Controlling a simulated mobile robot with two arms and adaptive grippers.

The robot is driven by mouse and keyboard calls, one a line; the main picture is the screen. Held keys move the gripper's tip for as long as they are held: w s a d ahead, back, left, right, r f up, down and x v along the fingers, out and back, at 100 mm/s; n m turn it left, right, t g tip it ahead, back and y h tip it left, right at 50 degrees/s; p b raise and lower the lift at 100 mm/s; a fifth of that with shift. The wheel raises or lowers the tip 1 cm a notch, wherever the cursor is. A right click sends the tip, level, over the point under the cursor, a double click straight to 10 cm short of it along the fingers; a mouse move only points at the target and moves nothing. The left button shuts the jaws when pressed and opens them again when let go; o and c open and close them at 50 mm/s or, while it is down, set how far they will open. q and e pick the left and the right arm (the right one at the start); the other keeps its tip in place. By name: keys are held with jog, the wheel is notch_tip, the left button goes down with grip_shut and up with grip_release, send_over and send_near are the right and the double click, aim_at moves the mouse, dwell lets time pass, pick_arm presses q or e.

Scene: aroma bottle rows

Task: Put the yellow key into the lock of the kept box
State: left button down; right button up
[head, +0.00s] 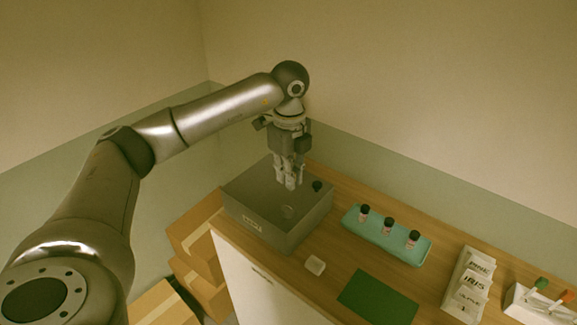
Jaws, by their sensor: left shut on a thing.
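The grey box (255,226) stands at the left end of the wooden counter, with unclear lettering on its front. My left gripper (289,186) points down over the box top, at the end of the arm from the left. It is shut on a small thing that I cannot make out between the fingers. I cannot tell whether that thing touches the box. A small round feature (288,212) shows on the box in front of the fingers; I cannot tell whether it is the lock. No yellow key can be clearly seen. My right gripper is not in view.
A dark-capped object (317,186) is by the box's back right. A teal tray (382,243) holds three dark-capped bottles. A small white block (315,265), a green mat (376,299), name cards (470,282) and a white holder (527,301) with green- and orange-topped items lie rightward. Cartons (193,238) stand left.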

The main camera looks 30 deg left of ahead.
aim_at(288, 197)
pick_arm(q)
jog(key=shift+w+a+r+n, duration=0.1)
jog(key=shift+a+r+n, duration=0.1)
jog(key=shift+n, duration=0.4)
jog(key=shift+f+b, duration=0.35)
jog(key=shift+f, duration=0.15)
jog(key=shift+f+b, duration=1.7)
jog(key=shift+f, duration=0.75)
jog(key=shift+f+b, duration=1.1)
jog(key=shift+f, duration=0.35)
jog(key=c, duration=1.5)
grip_release()
jog(key=shift+o, duration=0.2)
notch_tip(288, 197, up, 12)
jog(key=shift+r, duration=0.1)
